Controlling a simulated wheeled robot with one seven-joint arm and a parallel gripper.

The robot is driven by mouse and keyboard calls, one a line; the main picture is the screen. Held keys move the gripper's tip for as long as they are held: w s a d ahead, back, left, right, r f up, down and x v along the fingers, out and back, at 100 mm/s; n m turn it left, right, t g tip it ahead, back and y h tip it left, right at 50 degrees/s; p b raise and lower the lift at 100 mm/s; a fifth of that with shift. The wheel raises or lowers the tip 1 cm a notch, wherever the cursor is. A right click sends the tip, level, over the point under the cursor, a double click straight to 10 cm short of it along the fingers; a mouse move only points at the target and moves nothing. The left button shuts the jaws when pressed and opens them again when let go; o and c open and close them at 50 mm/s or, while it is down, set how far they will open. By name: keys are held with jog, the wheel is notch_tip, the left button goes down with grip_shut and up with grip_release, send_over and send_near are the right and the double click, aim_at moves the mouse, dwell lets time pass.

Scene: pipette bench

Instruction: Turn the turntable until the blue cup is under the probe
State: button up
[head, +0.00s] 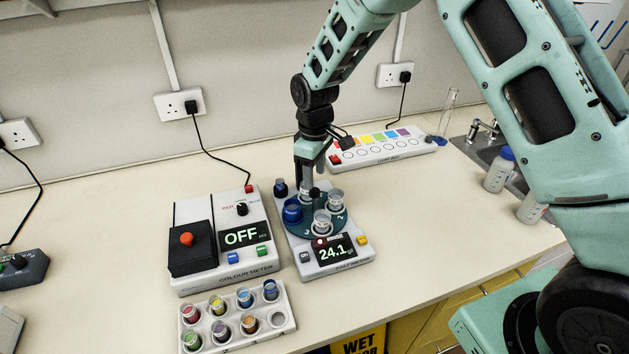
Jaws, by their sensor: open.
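The turntable (306,227) is a dark teal disc on a white meter (334,268) whose display reads 24.1. The blue cup (292,211) stands on its left side. A clear cup (336,196) stands at its right and another clear cup (321,223) at its front. A further cup at the back is partly hidden by my gripper. My gripper (313,183) points down over the back of the turntable, with its jaws open. I cannot tell whether it touches anything. A dark upright part (281,188) with a blue base stands at the back left; I cannot clearly make out the probe.
The colour meter (226,262) stands close on the left, showing OFF. A rack (207,331) of small coloured pots lies in front of it. A white strip box (385,151) with coloured squares lies behind. Bottles (498,170) and a sink are at right. The bench right of the turntable is clear.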

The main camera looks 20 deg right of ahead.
aim_at(315, 190)
jog(key=shift+f+p, duration=0.55)
jog(key=shift+f, duration=1.9)
grip_shut()
